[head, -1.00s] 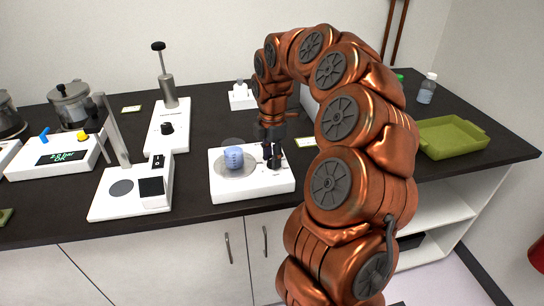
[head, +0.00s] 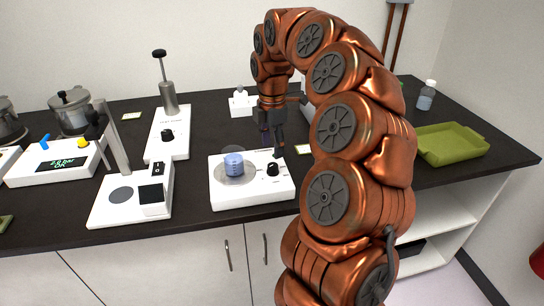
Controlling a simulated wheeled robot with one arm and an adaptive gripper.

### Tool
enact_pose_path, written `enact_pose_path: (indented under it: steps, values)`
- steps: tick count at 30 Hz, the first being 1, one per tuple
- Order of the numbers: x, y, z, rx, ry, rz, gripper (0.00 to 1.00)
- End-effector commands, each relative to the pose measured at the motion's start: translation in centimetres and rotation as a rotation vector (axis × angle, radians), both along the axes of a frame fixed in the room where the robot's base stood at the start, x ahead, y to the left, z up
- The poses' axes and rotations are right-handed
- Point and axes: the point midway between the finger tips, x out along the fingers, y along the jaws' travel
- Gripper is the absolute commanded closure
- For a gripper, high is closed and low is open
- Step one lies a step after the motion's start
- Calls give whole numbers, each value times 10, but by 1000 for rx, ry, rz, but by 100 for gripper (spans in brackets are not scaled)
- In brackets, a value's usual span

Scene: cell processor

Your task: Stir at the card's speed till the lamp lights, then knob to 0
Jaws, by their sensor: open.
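The stirrer (head: 251,197) is a white box at the front middle of the bench in the head view. A blue beaker (head: 234,164) stands on its round plate. Its black knob (head: 272,169) is at the right of its top; I cannot read its setting. My gripper (head: 272,146) is open and empty, pointing down behind and above the knob, apart from it. I see no lit lamp on the stirrer, but it is too small to be sure. A small pale card (head: 302,149) lies on the bench to the right behind the stirrer; its text is unreadable.
White devices stand to the left: one with a post (head: 118,195), one with a lever (head: 167,138) and one with a green display (head: 58,162). A green tray (head: 452,147) and a white bottle (head: 426,95) are at right. My arm hides part of the bench.

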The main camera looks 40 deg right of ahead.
Motion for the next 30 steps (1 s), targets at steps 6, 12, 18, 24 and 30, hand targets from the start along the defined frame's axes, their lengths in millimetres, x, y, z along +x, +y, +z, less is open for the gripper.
enact_pose_path:
  steps: [6,12,18,24,30]
  values:
    - [1,0,31,-1,-3,1,42]
    - [1,0,47,-2,-3,1,42]
    - [0,1,53,0,0,2,42]
    - [0,1,53,0,0,2,42]
    - [0,0,53,0,-1,1,42]
